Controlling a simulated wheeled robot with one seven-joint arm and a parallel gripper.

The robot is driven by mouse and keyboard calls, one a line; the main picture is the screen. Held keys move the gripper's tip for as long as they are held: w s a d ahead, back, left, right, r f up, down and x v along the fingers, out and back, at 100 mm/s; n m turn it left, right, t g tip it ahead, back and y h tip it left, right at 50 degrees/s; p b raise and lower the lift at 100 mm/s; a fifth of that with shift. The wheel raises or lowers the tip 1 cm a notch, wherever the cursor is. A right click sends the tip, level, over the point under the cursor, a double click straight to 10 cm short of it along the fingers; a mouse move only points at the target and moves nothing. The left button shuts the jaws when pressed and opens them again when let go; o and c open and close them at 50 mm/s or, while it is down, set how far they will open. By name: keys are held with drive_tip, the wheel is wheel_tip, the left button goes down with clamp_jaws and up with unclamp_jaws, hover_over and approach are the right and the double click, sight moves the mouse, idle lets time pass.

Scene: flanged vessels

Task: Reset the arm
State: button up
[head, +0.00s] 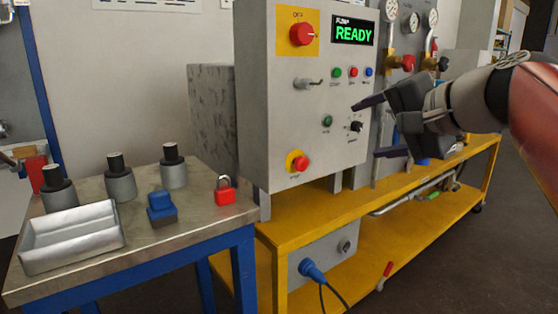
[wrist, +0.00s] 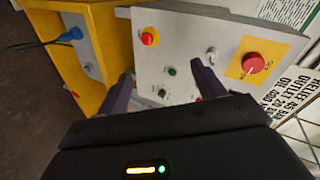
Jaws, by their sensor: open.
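My gripper (head: 366,128) is at the right in the head view, in front of the right side of a grey control panel (head: 285,120). Its two dark fingers point left and are spread apart, with nothing between them. In the wrist view the open fingers (wrist: 165,85) reach toward the same panel (wrist: 182,50). The panel has a red knob (head: 302,34) on a yellow plate, a toggle lever, small coloured buttons, a black selector (head: 356,126) and a red button (head: 299,163) low down. Its display (head: 353,32) reads READY in green.
A blue-legged table (head: 200,222) at left holds a metal tray (head: 72,238), several grey-black cylinders, a blue block (head: 161,208) and a red padlock (head: 225,191). The panel stands on a yellow frame (head: 330,222). Gauges (head: 410,22) and pipes are behind my gripper.

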drive_tip(key=s+f+n+g+h, duration=0.2)
drive_tip(key=s+f, duration=0.4)
drive_tip(key=f, duration=0.4)
drive_tip(key=s+f+n+g+h, duration=0.2)
drive_tip(key=s+f, duration=0.4)
drive_tip(key=f, duration=0.5)
drive_tip(key=s+f+n+g+h, duration=0.1)
drive_tip(key=s+f+n, duration=0.3)
drive_tip(key=f, duration=0.6)
drive_tip(key=shift+s+a+f+g+h, duration=0.35)
drive_tip(key=shift+s+h, duration=0.55)
drive_tip(key=shift+s, duration=0.3)
drive_tip(key=shift+r, duration=0.15)
